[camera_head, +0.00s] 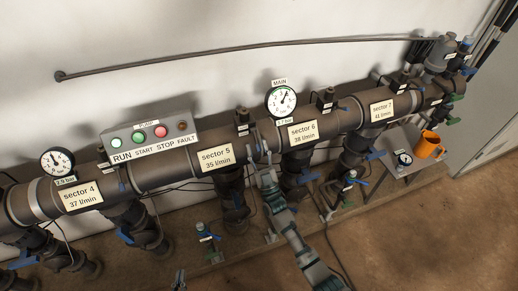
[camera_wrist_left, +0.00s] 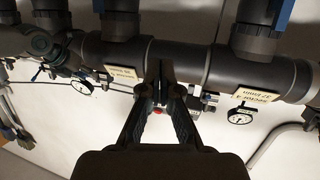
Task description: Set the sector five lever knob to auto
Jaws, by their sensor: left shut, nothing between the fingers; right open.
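The sector five label (camera_head: 215,158) sits on the front of the dark manifold pipe (camera_head: 160,172). A small black valve head (camera_head: 242,116) stands on the pipe, up and right of that label. Its lever knob is too small to read, and I cannot tell its setting. My right gripper (camera_head: 259,146) is open at the pipe, right of the sector five label and just below the valve head. I cannot tell whether it touches anything. My left gripper (camera_head: 180,279) is shut and empty at the bottom edge of the head view. It also shows in the left wrist view (camera_wrist_left: 160,72), with the pipe behind it.
A pump box (camera_head: 150,130) with buttons stands behind the pipe at left. The main gauge (camera_head: 282,99) rises right of the valve head. Blue-handled valves and branch pipes hang below the manifold. An orange mug (camera_head: 428,145) stands at far right. The floor in front is partly clear.

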